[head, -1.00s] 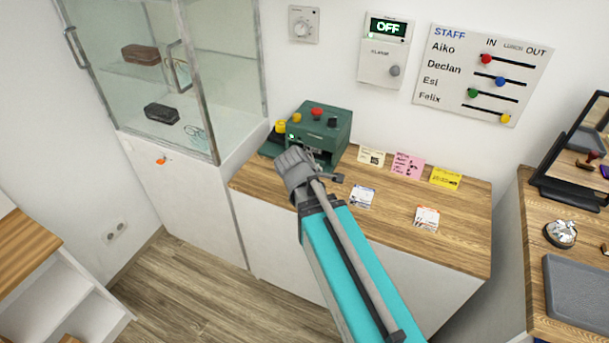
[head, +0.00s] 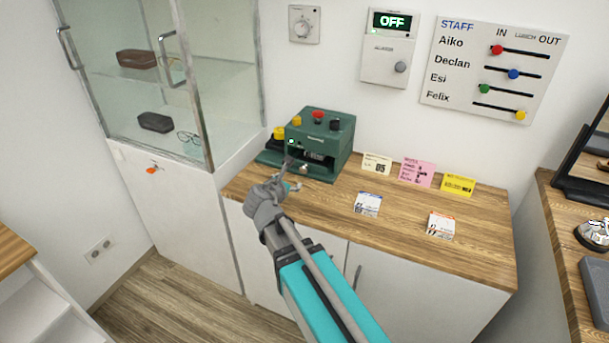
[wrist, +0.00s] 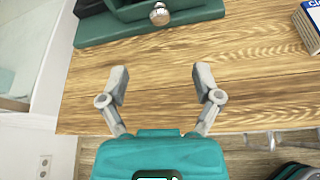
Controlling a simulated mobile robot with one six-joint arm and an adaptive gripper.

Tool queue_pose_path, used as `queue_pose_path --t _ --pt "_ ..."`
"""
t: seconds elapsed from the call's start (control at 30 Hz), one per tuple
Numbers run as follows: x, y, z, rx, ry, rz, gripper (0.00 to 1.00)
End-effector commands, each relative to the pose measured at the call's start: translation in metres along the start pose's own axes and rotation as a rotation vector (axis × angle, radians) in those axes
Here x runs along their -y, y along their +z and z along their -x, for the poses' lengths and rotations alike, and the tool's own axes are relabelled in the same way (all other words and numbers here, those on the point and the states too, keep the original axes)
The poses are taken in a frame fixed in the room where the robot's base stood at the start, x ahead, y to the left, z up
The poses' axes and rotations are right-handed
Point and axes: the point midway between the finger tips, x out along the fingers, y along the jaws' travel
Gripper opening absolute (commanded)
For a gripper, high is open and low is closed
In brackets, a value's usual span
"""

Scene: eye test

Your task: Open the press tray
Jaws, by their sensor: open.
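The green press (head: 341,138) stands at the back left of the wooden counter, with a red, a yellow and a black button on top. A dark slot opens in its front. A round metallic knob (head: 304,169) sits low on the front, where the press tray is; my fingers partly cover this area. In the wrist view the knob (wrist: 160,14) is at the top, in front of a green base strip (wrist: 112,27). My gripper (head: 292,176) is open and empty in front of the press. In the wrist view its fingers (wrist: 160,72) are apart, short of the knob, with bare counter between them.
The wooden counter (head: 400,205) carries several paper cards to the right of the press. A glass cabinet (head: 185,125) stands close on the left. A wall box (head: 390,48) reads OFF. The counter's middle is mostly clear.

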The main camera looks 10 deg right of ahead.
Motion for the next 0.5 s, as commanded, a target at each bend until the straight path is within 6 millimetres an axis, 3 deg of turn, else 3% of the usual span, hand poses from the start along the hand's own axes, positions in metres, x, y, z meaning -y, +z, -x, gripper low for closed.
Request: queue_pose_path --t 0.5 --pt "0.0005 -0.0002 -0.009 -0.001 -0.003 -0.003 0.82"
